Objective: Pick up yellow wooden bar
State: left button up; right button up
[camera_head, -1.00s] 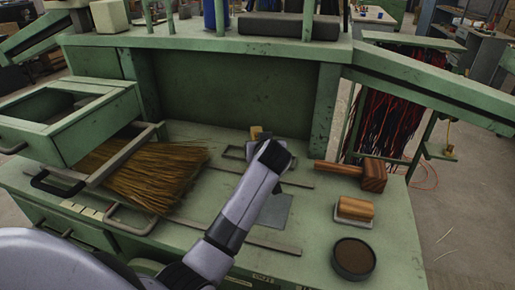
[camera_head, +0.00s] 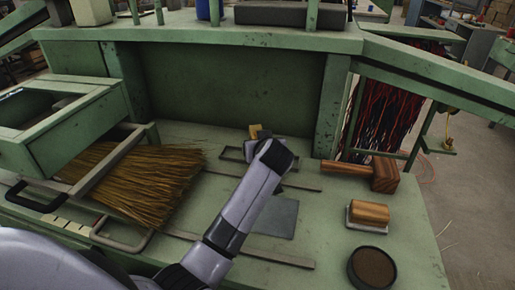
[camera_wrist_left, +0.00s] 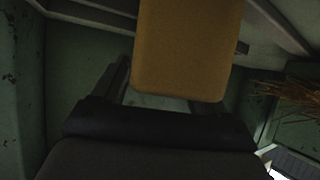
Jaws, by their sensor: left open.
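The yellow wooden bar (camera_head: 256,131) stands on the green bench just beyond the end of my left arm; its lower part is hidden by my wrist. In the left wrist view the bar (camera_wrist_left: 188,48) is large and close, in front of my left gripper (camera_wrist_left: 180,75). The gripper is open, with its dark fingers partly visible to either side of the bar. I cannot tell whether they touch it. In the head view the fingers are hidden behind the wrist. My right gripper is in neither view.
A straw broom head (camera_head: 143,178) lies left, below an open green drawer (camera_head: 55,125). A wooden mallet (camera_head: 383,174), a wood-backed brush (camera_head: 368,213) and a round dark tin (camera_head: 372,268) are on the right. A grey plate (camera_head: 276,216) lies near my forearm. The bench's back panel rises behind the bar.

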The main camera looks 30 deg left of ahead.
pick_arm(q)
jog(key=shift+r, duration=0.1)
grip_shut()
jog(key=shift+r, duration=0.15)
